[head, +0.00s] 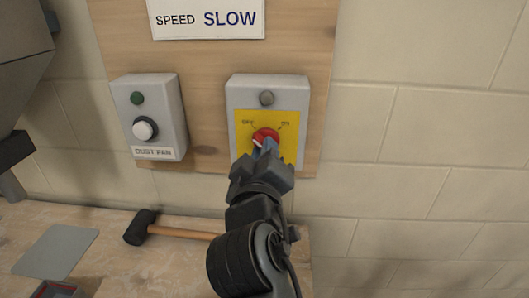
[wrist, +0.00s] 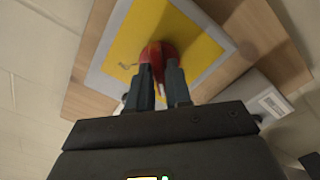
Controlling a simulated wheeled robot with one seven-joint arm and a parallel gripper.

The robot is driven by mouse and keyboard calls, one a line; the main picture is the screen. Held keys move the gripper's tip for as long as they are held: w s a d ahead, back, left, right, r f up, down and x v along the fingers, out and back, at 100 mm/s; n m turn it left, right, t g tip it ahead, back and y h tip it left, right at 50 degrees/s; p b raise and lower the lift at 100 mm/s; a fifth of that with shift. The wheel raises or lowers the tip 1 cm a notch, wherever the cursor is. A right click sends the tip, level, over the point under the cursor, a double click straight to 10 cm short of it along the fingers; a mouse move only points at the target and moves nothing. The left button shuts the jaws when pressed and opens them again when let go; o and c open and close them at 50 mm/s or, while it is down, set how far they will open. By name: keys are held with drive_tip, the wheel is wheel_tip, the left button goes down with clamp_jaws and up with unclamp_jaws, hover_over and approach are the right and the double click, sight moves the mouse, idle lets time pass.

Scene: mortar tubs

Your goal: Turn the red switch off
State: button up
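The red switch (head: 266,133) is a round red knob on a yellow plate (head: 291,150), on a grey box fixed to a wooden board. The labels OFF, on the left, and ON, on the right, stand above it. I cannot read the knob's pointing direction clearly.
A grey DUST FAN box (head: 165,105) with a green lamp and a pale button is left of the switch box. A SPEED SLOW sign (head: 208,19) hangs above. A mallet (head: 165,230) and a grey plate (head: 56,251) lie on the bench below. The wall at right is clear.

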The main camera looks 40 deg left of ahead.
drive_tip(key=o, duration=0.3)
drive_tip(key=shift+b+v, duration=0.75)
drive_tip(key=shift+v, duration=3.2)
drive_tip(key=s+d+f+m+h, duration=0.2)
drive_tip(key=s+d+f+m, duration=0.2)
drive_tip(key=d+f, duration=0.7)
drive_tip(key=s+d+f+m+h, duration=0.25)
drive_tip(key=s+d+f, duration=0.35)
drive_tip(key=d, duration=0.8)
drive_tip(key=s+d+m+h, duration=0.1)
drive_tip(key=s+d+m, duration=0.2)
drive_tip(key=s+d, duration=0.3)
drive_tip(key=s+d+r+m+h, duration=0.1)
drive_tip(key=s+d+m+h, duration=0.1)
drive_tip(key=s+d, duration=0.4)
drive_tip(key=s+d+r+m+h, duration=0.1)
drive_tip(key=s+d+m+h, duration=0.1)
drive_tip(key=s+d+m, duration=0.2)
drive_tip(key=shift+s+d+r, duration=0.2)
drive_tip(key=shift+s+d, duration=1.05)
drive_tip(key=shift+s, duration=0.25)
